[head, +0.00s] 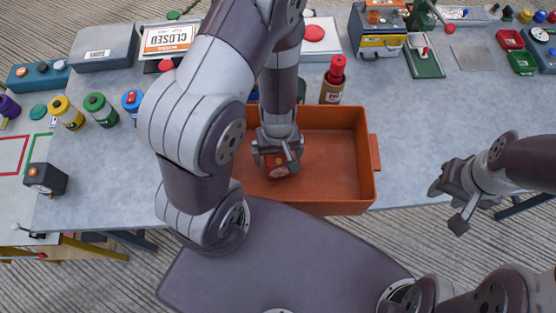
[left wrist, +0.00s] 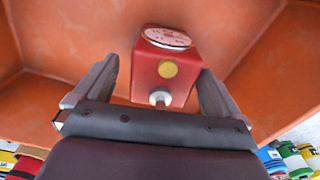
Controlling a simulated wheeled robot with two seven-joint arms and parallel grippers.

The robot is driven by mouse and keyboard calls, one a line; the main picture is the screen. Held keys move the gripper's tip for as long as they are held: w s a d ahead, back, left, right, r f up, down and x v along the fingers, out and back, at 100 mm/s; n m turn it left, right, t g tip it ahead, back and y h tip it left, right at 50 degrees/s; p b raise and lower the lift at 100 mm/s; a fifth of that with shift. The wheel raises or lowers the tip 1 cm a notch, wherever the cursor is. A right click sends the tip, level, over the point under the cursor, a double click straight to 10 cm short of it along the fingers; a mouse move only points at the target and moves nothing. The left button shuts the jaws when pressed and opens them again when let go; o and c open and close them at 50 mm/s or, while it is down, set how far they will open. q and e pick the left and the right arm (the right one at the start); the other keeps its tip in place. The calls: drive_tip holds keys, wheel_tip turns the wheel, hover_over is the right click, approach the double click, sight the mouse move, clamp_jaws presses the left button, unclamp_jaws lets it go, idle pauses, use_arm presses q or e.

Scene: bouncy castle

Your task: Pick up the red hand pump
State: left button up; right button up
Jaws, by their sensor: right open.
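I cannot tell for sure which thing is the red hand pump. A small red box with a round dial, a yellow dot and a pale knob (left wrist: 166,75) is at the bottom of the orange bin (head: 345,203); it also shows in the head view (head: 278,170). My left gripper (head: 276,160) reaches down into the bin. Its fingers (left wrist: 160,82) stand apart on either side of the red box, with a gap at the left finger. A brown cylinder with a red top (head: 333,82) stands behind the bin. My right gripper (head: 452,205) is open and empty, right of the bin.
A green-based device with a red-tipped lever (head: 424,62) stands at the back, beside a yellow and grey case (head: 377,42). Several coloured bottles (head: 67,113) line the left side. A dark box (head: 44,179) sits at the left edge. The table right of the bin is clear.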

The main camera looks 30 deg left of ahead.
use_arm(q)
drive_tip(key=shift+s+r, duration=0.1)
drive_tip(key=shift+s, duration=0.15)
drive_tip(key=c, duration=1.4)
drive_tip(key=shift+w, duration=0.15)
